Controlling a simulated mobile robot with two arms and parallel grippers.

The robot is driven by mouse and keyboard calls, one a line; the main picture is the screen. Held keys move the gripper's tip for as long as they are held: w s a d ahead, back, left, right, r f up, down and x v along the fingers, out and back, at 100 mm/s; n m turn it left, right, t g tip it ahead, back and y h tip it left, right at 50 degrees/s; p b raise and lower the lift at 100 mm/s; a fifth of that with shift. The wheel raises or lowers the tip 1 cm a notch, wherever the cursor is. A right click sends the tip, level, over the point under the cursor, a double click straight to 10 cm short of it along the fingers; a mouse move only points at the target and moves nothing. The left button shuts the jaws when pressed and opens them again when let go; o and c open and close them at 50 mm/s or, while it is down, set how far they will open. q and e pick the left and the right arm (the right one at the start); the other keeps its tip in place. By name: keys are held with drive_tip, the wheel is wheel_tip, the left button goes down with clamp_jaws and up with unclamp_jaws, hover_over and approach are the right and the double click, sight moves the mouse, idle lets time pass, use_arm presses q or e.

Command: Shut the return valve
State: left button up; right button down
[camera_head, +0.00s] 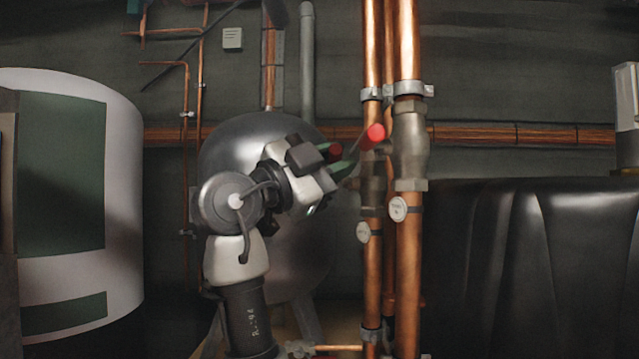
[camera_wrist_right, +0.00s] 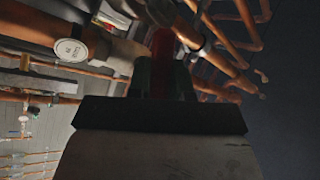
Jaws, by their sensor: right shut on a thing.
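Two upright copper pipes in the head view carry metal valve bodies, one on the left pipe (camera_head: 372,185) and one on the right pipe (camera_head: 410,145). A red-ended valve handle (camera_head: 375,134) sticks out in front of them. My right gripper (camera_head: 346,165) is at this handle, with its dark green fingers shut on it. In the wrist view the red handle (camera_wrist_right: 163,45) shows between the fingers (camera_wrist_right: 160,78). Round white tags hang below the valves, one on the right pipe (camera_head: 397,208) and one on the left (camera_head: 363,232); their words are too small to read. My left gripper is out of view.
A dark round tank (camera_head: 240,135) stands behind my right arm. A white and green cylinder (camera_head: 120,200) is at the left. A black covered unit (camera_head: 520,260) fills the lower right. A horizontal copper pipe (camera_head: 480,134) runs along the back wall.

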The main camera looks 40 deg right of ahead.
use_arm(q)
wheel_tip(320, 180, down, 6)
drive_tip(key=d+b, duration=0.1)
drive_tip(key=b, duration=0.3)
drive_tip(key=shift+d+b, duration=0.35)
drive_tip(key=shift+b, duration=0.05)
use_arm(e)
drive_tip(key=shift+s+a+f+m+g+h, duration=0.1)
drive_tip(key=shift+f+m+g+h, duration=0.15)
drive_tip(key=shift+f+m+g, duration=0.6)
drive_tip(key=shift+s+f+m+g+h, duration=0.15)
drive_tip(key=shift+m+g+h, duration=0.3)
drive_tip(key=shift+m, duration=0.75)
drive_tip(key=shift+a+f+m+g+h, duration=0.1)
drive_tip(key=shift+f+m+g, duration=0.4)
drive_tip(key=shift+m+g, duration=0.45)
drive_tip(key=shift+m, duration=0.3)
drive_tip(key=c, duration=1)
unclamp_jaws()
drive_tip(key=shift+d, duration=0.15)
drive_tip(key=shift+c, duration=0.2)
drive_tip(key=shift+f, duration=0.1)
